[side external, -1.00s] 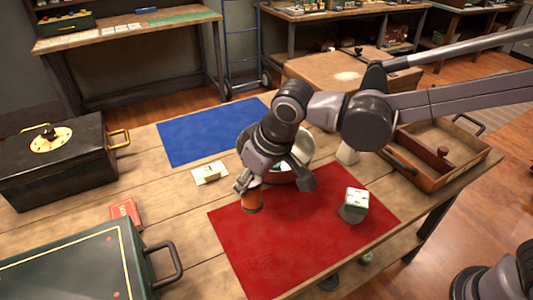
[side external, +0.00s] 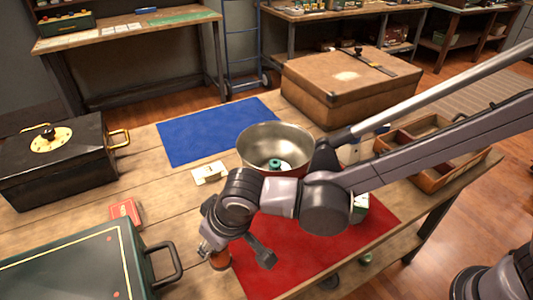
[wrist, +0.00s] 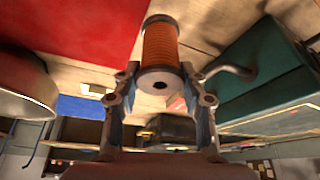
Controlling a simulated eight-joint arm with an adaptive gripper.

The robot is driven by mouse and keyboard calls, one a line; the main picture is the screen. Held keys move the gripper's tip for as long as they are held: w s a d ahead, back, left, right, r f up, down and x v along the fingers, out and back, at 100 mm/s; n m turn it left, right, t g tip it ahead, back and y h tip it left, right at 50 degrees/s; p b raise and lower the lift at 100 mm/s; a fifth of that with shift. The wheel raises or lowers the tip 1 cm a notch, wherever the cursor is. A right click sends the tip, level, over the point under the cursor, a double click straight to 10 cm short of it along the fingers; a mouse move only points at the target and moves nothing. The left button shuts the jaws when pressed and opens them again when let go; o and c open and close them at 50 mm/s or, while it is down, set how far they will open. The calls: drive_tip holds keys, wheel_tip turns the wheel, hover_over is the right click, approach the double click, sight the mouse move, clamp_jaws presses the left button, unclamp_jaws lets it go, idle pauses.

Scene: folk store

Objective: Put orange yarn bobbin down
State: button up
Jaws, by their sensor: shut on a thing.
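The orange yarn bobbin (side external: 220,260) is in my gripper (side external: 232,256), low over the front of the wooden table near the left edge of the red mat (side external: 290,245). In the wrist view the bobbin (wrist: 160,45) shows orange thread between pale end flanges, and the two fingers of my gripper (wrist: 160,85) are shut around its near end. In the side view the gripper partly hides the bobbin. I cannot tell whether its far end touches the table.
A green case (side external: 80,265) with a dark handle stands close left of the bobbin. A metal bowl (side external: 274,145) holding a teal bobbin stands behind the red mat. A blue mat (side external: 215,130), a red card box (side external: 125,212) and a wooden tray (side external: 425,160) are also on the table.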

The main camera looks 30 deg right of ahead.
drive_tip(key=shift+f, duration=2)
drive_tip(key=shift+f, duration=0.15)
drive_tip(key=o, duration=1.1)
drive_tip(key=v, duration=1.1)
drive_tip(key=w+d+r+m+t, duration=0.1)
drive_tip(key=w+d+r, duration=0.1)
drive_tip(key=d, duration=0.7)
drive_tip(key=w+d+r+m, duration=0.1)
drive_tip(key=d+r, duration=0.2)
drive_tip(key=d, duration=0.6)
drive_tip(key=s+d+m, duration=0.1)
drive_tip(key=s+d, duration=0.1)
drive_tip(key=d, duration=0.4)
drive_tip(key=s+d+f+t+h, duration=0.1)
drive_tip(key=d, duration=0.6)
drive_tip(key=s+d+f+m+t, duration=0.1)
drive_tip(key=s+d, duration=0.1)
drive_tip(key=d, duration=0.4)
drive_tip(key=shift+s+d+f+m+h, duration=0.2)
drive_tip(key=shift+s+m+h, duration=0.1)
drive_tip(key=shift+s+h, duration=0.1)
